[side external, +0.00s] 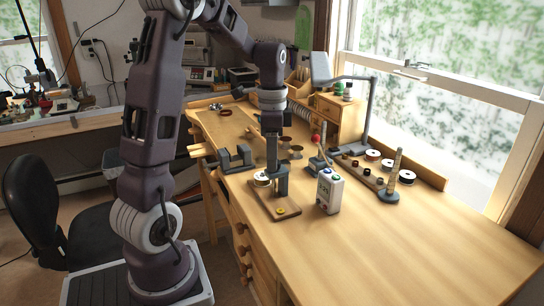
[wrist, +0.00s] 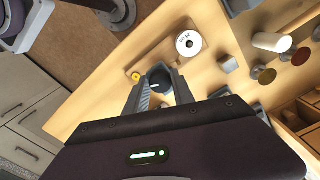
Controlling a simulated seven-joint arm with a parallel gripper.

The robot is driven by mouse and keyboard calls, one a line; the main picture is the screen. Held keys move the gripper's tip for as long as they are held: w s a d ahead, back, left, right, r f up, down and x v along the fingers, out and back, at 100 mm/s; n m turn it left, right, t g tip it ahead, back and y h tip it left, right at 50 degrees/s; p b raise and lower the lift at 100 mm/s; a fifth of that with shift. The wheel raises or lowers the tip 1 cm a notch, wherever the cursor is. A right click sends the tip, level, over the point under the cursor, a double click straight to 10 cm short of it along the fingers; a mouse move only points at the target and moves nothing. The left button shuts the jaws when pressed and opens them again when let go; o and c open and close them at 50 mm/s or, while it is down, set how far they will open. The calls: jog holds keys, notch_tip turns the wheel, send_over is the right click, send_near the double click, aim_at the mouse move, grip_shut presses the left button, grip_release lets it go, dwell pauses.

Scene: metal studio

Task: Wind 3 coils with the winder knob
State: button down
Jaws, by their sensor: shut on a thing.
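The winder is a wooden base board (side external: 290,212) near the front left of the bench, with a yellow button (side external: 281,211) at its near end. A white spool (side external: 261,180) stands at its far end; it shows clearly in the wrist view (wrist: 188,43). My gripper (side external: 281,191) points straight down over the board, between spool and button. In the wrist view its two fingers close on the sides of the round dark winder knob (wrist: 160,76), which bears a pale mark. In the side view the gripper hides the knob. The yellow button (wrist: 136,76) lies just left of the fingers.
A white box with a small display (side external: 329,192) stands close right of the winder. Behind it are a red-topped lever device (side external: 317,148), a tray of small spools (side external: 365,172) and a grey stand (side external: 390,190). A grey bracket (side external: 236,158) sits left. The bench's front right is clear.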

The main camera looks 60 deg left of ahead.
jog(key=shift+w+m, duration=0.1)
jog(key=shift+m, duration=0.3)
jog(key=c, duration=1.1)
grip_release()
jog(key=shift+o, duration=0.2)
jog(key=shift+r, duration=0.1)
notch_tip(320, 180, up, 7)
